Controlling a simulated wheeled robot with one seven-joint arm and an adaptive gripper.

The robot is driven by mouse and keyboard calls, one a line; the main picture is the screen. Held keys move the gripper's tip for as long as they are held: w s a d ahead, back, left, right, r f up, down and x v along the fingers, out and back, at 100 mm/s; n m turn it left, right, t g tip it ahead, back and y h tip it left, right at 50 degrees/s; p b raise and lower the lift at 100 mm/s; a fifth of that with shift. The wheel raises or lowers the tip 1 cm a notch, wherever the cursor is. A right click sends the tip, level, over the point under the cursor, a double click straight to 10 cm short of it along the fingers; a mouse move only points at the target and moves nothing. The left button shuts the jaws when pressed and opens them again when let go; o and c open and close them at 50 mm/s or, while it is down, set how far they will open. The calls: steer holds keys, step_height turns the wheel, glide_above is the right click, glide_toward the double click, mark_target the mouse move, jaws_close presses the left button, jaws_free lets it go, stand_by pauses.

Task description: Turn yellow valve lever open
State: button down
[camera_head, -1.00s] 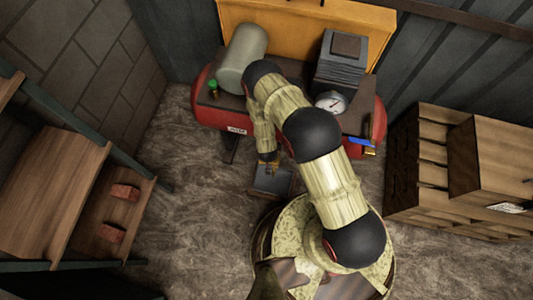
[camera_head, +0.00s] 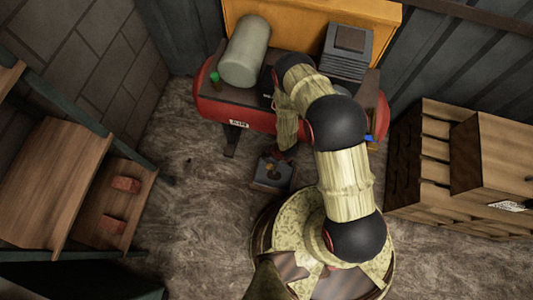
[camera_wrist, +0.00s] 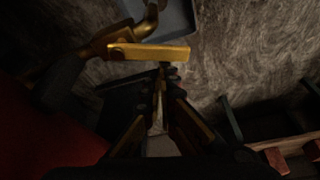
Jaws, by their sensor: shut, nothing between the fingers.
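The yellow valve lever (camera_wrist: 148,52) is a flat bar lying across the upper middle of the wrist view. It sits on a brass valve and pipe (camera_wrist: 112,40) that runs off to the left. My gripper (camera_wrist: 165,82) is shut and empty, with its fingertips close below the lever's right part in that view. I cannot tell whether they touch it. In the head view, the gripper end is small and dark under my arm, beside the red tank (camera_head: 225,115). A small brass-coloured patch (camera_head: 271,165) shows there, too small to make out.
A grey square tray (camera_wrist: 175,18) lies on the floor beyond the lever. The red tank (camera_wrist: 35,135) fills the left of the wrist view. Shelves with red bricks (camera_head: 126,184) stand at left, and wooden crates (camera_head: 430,165) at right.

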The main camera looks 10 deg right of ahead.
steer(key=shift+s+d+n+g, duration=0.35)
steer(key=shift+s+n, duration=0.4)
steer(key=shift+n, duration=0.35)
steer(key=shift+s+d, duration=0.1)
